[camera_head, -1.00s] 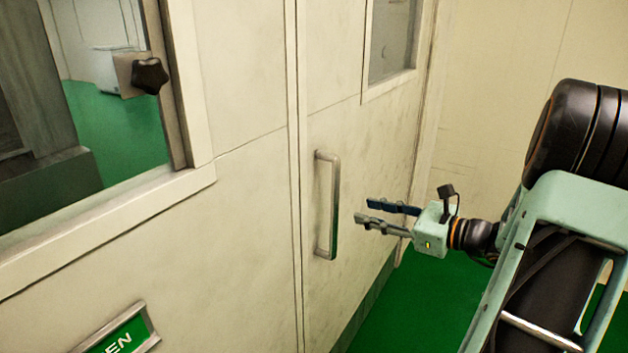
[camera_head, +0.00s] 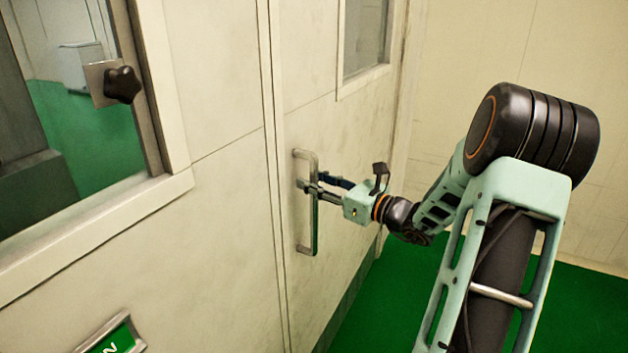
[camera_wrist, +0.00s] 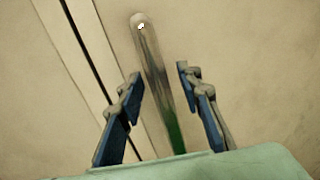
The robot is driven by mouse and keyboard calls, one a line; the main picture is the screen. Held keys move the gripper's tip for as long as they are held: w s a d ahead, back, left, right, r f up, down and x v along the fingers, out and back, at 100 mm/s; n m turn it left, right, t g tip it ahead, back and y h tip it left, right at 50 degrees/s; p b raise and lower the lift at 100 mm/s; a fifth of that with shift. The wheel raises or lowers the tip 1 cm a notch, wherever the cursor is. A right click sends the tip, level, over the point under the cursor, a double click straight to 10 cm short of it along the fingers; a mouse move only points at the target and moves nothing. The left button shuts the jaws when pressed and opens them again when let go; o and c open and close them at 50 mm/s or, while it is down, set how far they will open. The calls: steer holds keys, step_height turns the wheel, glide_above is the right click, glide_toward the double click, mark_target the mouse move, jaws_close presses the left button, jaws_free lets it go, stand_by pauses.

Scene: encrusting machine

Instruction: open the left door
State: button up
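The door (camera_head: 345,130) is a pale panel with a small window, and it looks closed against the panel on its left. Its upright metal bar handle (camera_head: 307,232) stands near the door's left edge. My gripper (camera_head: 316,186) is at the upper half of the handle. In the wrist view the handle (camera_wrist: 155,70) runs between the two fingers of my gripper (camera_wrist: 158,85), with a gap on both sides. The fingers are open and around the bar, not closed on it. The bar's lower end is hidden behind the gripper body in the wrist view.
A fixed-looking panel with a large window frame (camera_head: 100,225) and a black star knob (camera_head: 122,85) is on the left. A green sign (camera_head: 115,340) is at the lower left. Green floor (camera_head: 385,300) lies clear at the right, before a pale wall (camera_head: 500,60).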

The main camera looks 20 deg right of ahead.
jaws_close()
stand_by(0.3)
steer(key=shift+d, duration=0.1)
